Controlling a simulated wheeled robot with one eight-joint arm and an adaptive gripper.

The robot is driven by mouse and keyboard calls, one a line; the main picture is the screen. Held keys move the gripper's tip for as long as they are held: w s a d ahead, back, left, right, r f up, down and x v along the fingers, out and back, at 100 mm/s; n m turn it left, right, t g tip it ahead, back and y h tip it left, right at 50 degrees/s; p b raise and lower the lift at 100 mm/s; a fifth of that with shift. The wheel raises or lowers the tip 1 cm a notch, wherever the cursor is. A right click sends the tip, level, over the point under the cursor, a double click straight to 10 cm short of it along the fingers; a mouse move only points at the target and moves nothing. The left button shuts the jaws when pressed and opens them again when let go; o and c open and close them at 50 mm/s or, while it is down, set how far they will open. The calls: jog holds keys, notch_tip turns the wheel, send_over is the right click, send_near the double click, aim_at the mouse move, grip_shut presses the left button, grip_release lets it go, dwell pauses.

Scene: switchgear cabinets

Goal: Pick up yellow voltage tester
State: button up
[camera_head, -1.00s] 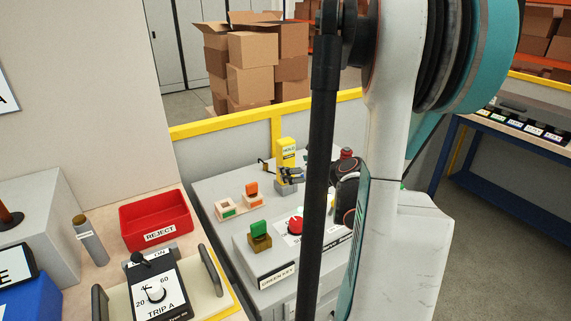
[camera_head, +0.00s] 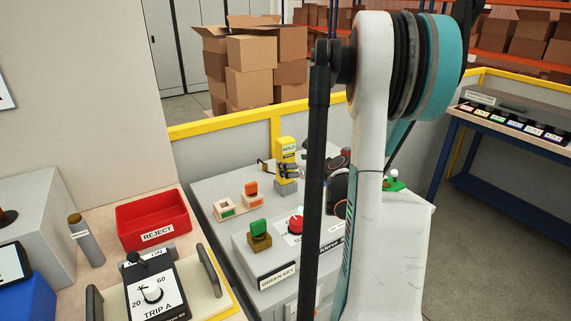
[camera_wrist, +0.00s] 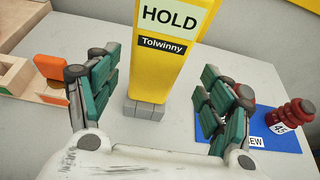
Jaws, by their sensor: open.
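The yellow voltage tester (camera_wrist: 160,70) stands upright in a grey base (camera_wrist: 145,108) on the grey cabinet top. It carries a "HOLD" label and the name "Tolwinny". The tester also shows in the head view (camera_head: 286,158), at the far side of the cabinet top. My gripper (camera_wrist: 155,90) is open in the wrist view, with one green-padded finger to the left and one to the right of the tester. I see gaps on both sides, and the tester is not gripped. In the head view my gripper (camera_head: 290,172) is small and partly hidden by the arm.
An orange block (camera_wrist: 50,66) in a wooden holder is left of the gripper. A red ribbed part (camera_wrist: 291,114) stands on a blue mat (camera_wrist: 262,133) to the right. In the head view, a red REJECT bin (camera_head: 155,220) and a green key (camera_head: 259,228) are nearer.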

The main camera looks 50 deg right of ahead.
jog(key=x, duration=0.1)
jog(key=b+x, duration=0.1)
jog(key=x, duration=0.3)
jog(key=shift+w+a+r+b, duration=0.1)
jog(key=shift+a+r+b, duration=0.15)
jog(key=shift+b, duration=0.1)
jog(key=c, duration=1.3)
jog(key=shift+r, duration=0.1)
